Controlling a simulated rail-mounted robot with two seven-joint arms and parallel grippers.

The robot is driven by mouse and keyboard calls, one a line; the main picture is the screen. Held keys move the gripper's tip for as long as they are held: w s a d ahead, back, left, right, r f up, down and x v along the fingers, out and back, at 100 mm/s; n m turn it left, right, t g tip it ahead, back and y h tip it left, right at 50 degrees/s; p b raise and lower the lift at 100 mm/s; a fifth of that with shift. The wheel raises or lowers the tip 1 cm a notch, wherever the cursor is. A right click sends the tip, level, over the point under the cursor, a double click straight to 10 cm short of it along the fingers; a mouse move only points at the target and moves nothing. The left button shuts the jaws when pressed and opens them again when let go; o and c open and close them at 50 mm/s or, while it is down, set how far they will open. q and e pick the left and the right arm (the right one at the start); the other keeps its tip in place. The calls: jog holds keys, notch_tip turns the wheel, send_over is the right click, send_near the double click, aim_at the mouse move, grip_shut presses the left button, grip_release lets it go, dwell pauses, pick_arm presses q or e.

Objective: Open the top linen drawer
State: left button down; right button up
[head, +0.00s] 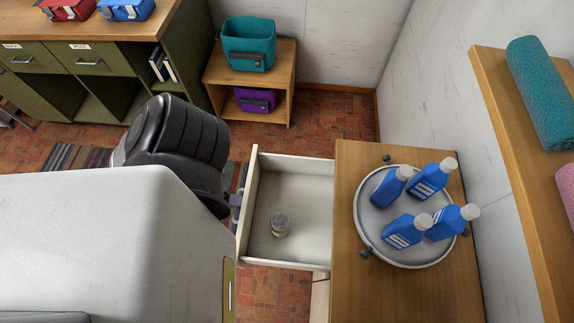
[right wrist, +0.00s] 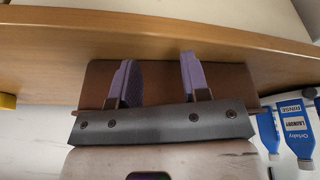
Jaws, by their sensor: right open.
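The linen drawer (head: 290,210) is pulled well out of the wood-topped cabinet (head: 350,290) in the head view, with its pale interior showing. A small jar (head: 280,225) stands inside it. My right gripper (head: 236,200) is at the outer face of the drawer front, mostly hidden behind my own dark arm. In the right wrist view its two purple fingers (right wrist: 155,82) are apart with a gap between them, before a brown panel and a wooden edge. I cannot tell whether a finger touches the drawer. My left gripper is not in view.
A round tray (head: 362,238) with several blue bottles (head: 405,230) stands on the cabinet. A wall shelf (head: 510,160) holds rolled towels at the right. A small stand (head: 285,75) with a teal bin (head: 248,45) is at the back. Brick floor shows between.

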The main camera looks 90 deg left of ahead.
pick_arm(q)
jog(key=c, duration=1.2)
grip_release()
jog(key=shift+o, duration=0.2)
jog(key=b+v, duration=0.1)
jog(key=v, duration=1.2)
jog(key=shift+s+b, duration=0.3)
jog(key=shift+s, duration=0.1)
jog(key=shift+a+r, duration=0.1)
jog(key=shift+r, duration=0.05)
